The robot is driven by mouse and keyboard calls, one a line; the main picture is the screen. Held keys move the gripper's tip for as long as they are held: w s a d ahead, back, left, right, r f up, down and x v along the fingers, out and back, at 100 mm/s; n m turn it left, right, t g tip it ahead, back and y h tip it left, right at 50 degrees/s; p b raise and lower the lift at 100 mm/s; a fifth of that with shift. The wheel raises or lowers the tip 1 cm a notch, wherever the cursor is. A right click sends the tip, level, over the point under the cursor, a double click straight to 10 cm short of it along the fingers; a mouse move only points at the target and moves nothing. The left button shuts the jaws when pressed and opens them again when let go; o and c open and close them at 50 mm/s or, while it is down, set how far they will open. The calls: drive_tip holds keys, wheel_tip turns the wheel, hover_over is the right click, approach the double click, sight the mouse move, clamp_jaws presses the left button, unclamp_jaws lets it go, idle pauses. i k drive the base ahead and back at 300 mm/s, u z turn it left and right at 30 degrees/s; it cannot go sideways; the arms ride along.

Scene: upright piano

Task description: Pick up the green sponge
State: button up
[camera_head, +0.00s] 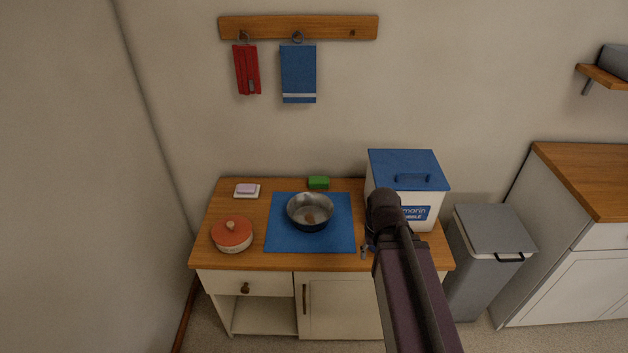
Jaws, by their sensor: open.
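The green sponge (318,182) lies flat at the back edge of the wooden counter, near the wall, just behind the blue mat. It is apart from the other things. My arm reaches in from the bottom right and bends above the right part of the counter. Only a small part of my gripper (364,251) shows, beside the arm at the mat's right edge. It is open, to the right of and nearer than the sponge. The rest of it is hidden behind my arm.
A metal pan (310,212) stands on the blue mat (283,238). A lidded orange pot (232,234) and a soap dish (247,191) are at left. A white bin with blue lid (405,168) stands at right. Towels (298,72) hang above.

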sight(315, 182)
drive_tip(key=i, duration=0.9)
drive_tip(key=z, duration=0.05)
